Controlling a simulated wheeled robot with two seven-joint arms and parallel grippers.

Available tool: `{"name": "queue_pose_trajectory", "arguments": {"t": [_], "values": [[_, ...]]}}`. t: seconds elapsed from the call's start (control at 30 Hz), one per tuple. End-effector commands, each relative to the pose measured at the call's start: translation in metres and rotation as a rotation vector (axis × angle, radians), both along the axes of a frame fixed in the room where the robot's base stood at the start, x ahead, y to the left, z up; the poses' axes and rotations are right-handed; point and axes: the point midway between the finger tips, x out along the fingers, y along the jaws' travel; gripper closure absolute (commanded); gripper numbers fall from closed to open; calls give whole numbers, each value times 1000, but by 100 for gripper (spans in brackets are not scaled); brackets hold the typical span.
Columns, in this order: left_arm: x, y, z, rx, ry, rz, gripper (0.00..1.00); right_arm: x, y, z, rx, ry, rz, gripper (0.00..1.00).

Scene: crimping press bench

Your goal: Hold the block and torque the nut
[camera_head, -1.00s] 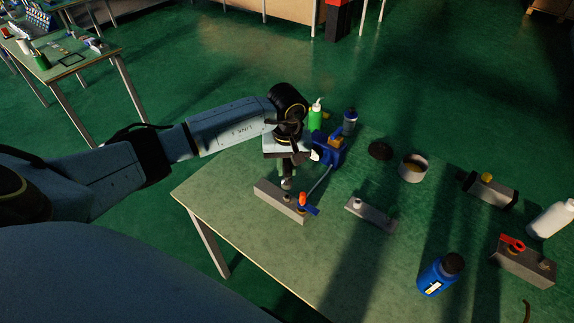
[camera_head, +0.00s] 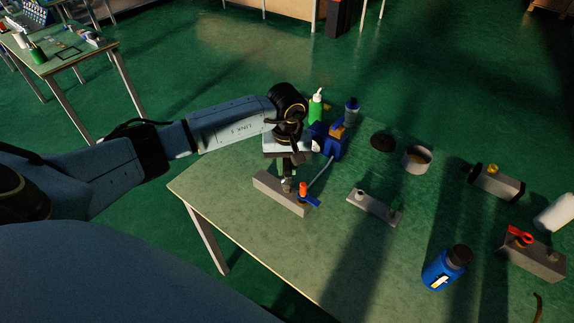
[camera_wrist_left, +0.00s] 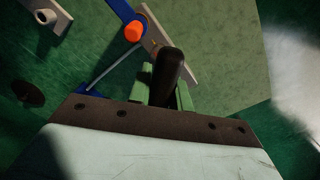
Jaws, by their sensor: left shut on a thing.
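A long grey block (camera_head: 272,190) lies near the table's left edge. An orange-red cap (camera_head: 303,188) and a blue lever (camera_head: 311,201) sit at its right end. My left gripper (camera_head: 288,180) points down over the block's middle. In the left wrist view its green fingers (camera_wrist_left: 164,94) are shut on a dark round post (camera_wrist_left: 167,68). The block (camera_wrist_left: 150,36) shows beyond the post there, beside the orange cap (camera_wrist_left: 133,32). Where the post meets the block is hidden. I cannot make out a separate nut. My right gripper is not in view.
A blue press-like device (camera_head: 328,143) with a thin grey rod stands behind the block, near a green bottle (camera_head: 316,108). A grey bar (camera_head: 372,207) lies to the right. The table's front left is clear.

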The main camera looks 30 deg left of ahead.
Motion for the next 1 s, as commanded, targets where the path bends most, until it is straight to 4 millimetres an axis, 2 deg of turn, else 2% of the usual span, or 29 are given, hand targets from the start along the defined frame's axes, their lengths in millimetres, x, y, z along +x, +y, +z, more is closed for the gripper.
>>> {"name": "queue_pose_trajectory", "arguments": {"t": [1.0], "values": [[0,0,0,0,-1,0,100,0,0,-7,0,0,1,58]]}}
